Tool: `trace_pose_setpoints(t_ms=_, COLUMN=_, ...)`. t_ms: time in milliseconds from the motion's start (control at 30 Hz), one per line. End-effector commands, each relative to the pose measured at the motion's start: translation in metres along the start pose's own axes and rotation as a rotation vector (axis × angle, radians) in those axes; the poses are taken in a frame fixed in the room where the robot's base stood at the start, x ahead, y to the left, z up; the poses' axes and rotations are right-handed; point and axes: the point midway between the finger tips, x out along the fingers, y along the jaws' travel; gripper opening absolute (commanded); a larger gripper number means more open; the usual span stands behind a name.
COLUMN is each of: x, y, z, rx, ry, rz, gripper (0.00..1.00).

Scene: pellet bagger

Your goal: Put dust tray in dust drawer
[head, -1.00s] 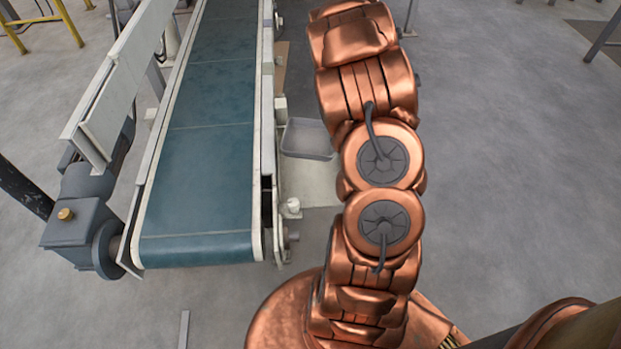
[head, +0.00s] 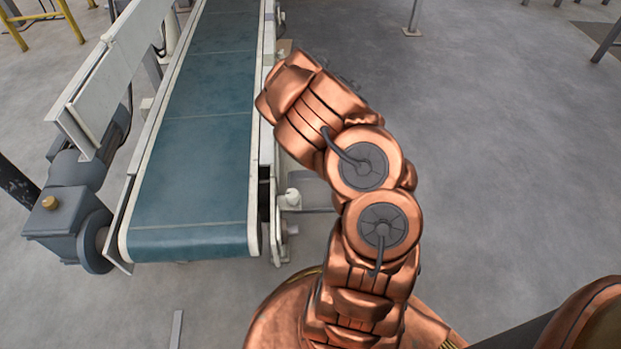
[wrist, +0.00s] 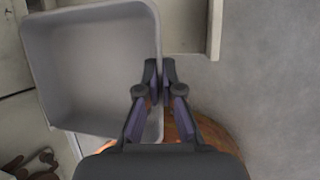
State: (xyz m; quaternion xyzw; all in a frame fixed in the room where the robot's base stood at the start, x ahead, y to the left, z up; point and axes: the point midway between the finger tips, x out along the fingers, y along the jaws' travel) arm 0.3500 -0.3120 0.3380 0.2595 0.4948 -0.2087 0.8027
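The dust tray (wrist: 90,65) is a grey, open, empty box with rounded corners, filling the upper left of the wrist view. My gripper (wrist: 160,68) has its fingers close together on either side of the tray's right wall, with the wall pinched between them. In the head view my arm hides the gripper and most of the tray; a grey piece that looks like the tray (head: 318,196) shows between the conveyor and my arm. A beige flat part with raised edges (wrist: 213,28), possibly the dust drawer, lies beyond the tray's right side in the wrist view.
A conveyor with a blue-green belt (head: 195,190) stands left of my arm. Its motor (head: 65,225) is at the near left. A white-capped fitting (head: 292,197) sticks out on the conveyor's right side. The floor on the right is open.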

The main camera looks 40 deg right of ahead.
Motion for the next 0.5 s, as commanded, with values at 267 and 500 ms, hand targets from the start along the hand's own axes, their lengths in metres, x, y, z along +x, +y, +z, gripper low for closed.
trace_pose_setpoints(t_ms=267, x=0.025, y=-0.006, z=-0.012, rx=-0.006, ry=0.000, rz=0.002, gripper=0.00)
trace_pose_setpoints(t_ms=500, x=0.032, y=-0.008, z=0.005, rx=-0.008, ry=-0.002, rz=0.002, gripper=0.00)
